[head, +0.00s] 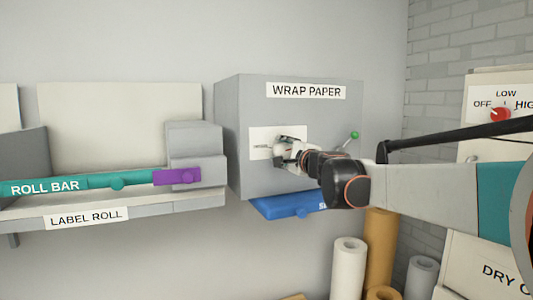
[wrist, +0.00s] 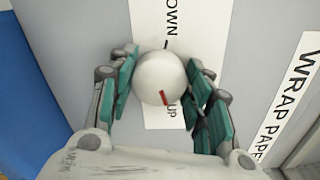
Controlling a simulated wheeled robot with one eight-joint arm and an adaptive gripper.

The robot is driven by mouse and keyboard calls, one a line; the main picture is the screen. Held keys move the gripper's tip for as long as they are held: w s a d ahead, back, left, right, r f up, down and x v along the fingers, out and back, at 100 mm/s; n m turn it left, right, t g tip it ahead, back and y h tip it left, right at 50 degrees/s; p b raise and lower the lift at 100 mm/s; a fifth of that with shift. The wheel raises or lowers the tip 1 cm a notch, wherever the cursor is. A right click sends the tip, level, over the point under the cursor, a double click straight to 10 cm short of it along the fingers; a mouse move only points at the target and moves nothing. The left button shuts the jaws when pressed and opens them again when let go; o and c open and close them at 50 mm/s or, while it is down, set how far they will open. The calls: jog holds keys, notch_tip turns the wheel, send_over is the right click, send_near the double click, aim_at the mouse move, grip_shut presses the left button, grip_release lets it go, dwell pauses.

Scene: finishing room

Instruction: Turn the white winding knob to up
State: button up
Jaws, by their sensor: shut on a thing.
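The white winding knob (wrist: 158,72) is round with a short red mark on its lower side in the wrist view. It sits on a white label plate (wrist: 205,45), which also shows in the head view (head: 260,143). "DOWN" reads above the knob and "UP" at its lower right; the red mark lies on the "UP" side. My gripper (wrist: 160,88) has its teal-padded fingers on both sides of the knob and is shut on it. In the head view my gripper (head: 289,152) covers most of the knob and part of the plate.
The plate is on a grey box labelled WRAP PAPER (head: 306,91). A green-tipped lever (head: 354,135) stands to the right of my gripper, close to the arm. A blue bar (head: 290,206) is below the box. Paper rolls (head: 347,270) stand lower right.

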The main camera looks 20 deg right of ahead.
jog(key=shift+f, duration=0.1)
jog(key=o, duration=1.1)
jog(key=shift+c, duration=0.2)
